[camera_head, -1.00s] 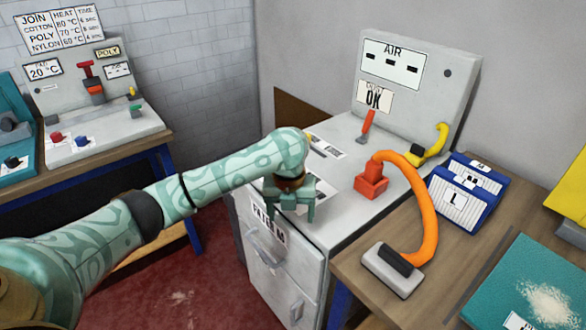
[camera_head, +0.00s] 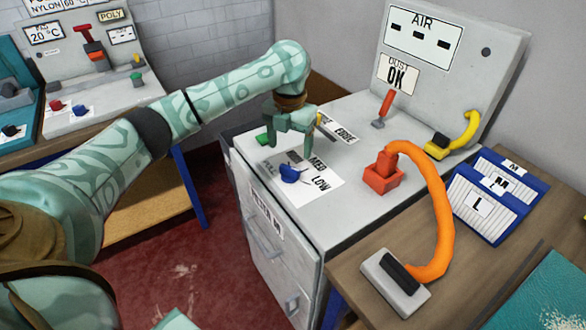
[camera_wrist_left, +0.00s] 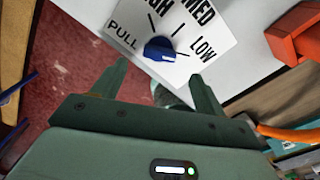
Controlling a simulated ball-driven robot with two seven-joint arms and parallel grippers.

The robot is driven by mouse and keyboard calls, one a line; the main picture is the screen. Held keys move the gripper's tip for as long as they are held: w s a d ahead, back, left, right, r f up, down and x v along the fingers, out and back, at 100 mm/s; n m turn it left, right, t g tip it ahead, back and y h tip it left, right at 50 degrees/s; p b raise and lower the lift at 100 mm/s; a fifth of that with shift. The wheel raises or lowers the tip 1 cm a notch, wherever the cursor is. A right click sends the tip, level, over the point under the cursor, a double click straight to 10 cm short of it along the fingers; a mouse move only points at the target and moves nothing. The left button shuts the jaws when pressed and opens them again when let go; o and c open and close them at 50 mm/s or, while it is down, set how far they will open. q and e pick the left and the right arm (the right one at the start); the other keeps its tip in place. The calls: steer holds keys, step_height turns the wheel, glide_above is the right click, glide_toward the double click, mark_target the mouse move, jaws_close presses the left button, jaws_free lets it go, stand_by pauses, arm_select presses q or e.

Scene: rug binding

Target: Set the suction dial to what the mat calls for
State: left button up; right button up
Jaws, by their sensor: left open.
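The suction dial is a blue knob (camera_head: 290,174) on a white label plate (camera_head: 322,190) near the cabinet's front left corner. It also shows in the left wrist view (camera_wrist_left: 160,50), with marks reading MED and LOW, a partly covered word ending in H, and PULL beside it. Its pointer seems to face the LOW side, but I cannot be sure. My left gripper (camera_head: 292,150) is open and empty above the dial. In the wrist view its fingertips (camera_wrist_left: 161,70) lie either side of the knob, short of it. A teal mat (camera_head: 540,295) with white grains is cut off at lower right.
An orange hose (camera_head: 437,205) arches from a red fitting (camera_head: 383,175) to a grey nozzle (camera_head: 395,282). An orange lever (camera_head: 385,107) and yellow handle (camera_head: 465,130) stand behind. Blue-edged cartridges (camera_head: 490,205) sit right. A panel reads DUST OK.

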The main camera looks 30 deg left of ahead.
mark_target(290, 167)
arm_select(q)
step_height(290, 167, down, 6)
steer(key=b, duration=0.2)
steer(key=shift+f+b, duration=0.25)
steer(key=shift+b, duration=0.05)
steer(key=shift+s, duration=0.1)
arm_select(e)
steer(key=f, duration=0.1)
steer(key=s+f, duration=0.1)
steer(key=f, duration=0.1)
steer(key=shift+s, duration=0.1)
arm_select(q)
steer(key=c, duration=1)
steer(key=shift+r, duration=0.1)
